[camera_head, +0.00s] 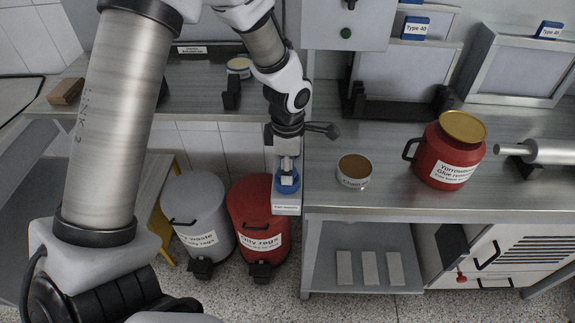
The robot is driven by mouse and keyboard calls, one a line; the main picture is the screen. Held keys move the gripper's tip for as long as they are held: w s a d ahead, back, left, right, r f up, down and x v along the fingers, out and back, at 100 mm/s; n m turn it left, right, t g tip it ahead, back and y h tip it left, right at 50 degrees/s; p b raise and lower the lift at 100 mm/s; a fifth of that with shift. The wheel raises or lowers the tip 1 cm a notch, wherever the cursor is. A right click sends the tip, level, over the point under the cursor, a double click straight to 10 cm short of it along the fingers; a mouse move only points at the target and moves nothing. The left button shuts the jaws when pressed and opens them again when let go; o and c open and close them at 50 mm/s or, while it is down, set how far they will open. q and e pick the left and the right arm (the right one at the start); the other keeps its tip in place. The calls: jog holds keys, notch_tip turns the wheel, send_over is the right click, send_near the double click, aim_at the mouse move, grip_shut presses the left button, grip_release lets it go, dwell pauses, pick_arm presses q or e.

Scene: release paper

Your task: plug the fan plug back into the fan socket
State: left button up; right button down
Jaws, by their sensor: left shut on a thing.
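My left gripper (287,160) points down beside the front left corner of the right-hand bench. It is shut on the small pale fan plug (288,180), which is largely hidden by the gripper. The plug is in front of the round blue fan socket (289,193) on a narrow white panel with a label at its bottom. Plug and socket overlap in this view, so I cannot tell if the plug is seated or just apart from it. My right gripper is not in view.
The right-hand bench (330,200) bears an open tin (354,171) and a red glue pot (447,150). A grey waste bin (199,212) and a red rag bin (258,215) stand below left. The left-hand bench holds a brown block (66,91) and a tin (239,67).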

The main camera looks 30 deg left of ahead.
pick_arm(q)
jog(key=shift+f, duration=0.2)
jog(key=o, duration=1.3)
jog(key=shift+o, duration=0.2)
jog(key=shift+r, duration=0.1)
notch_tip(320, 180, up, 12)
jog(key=shift+f, duration=0.1)
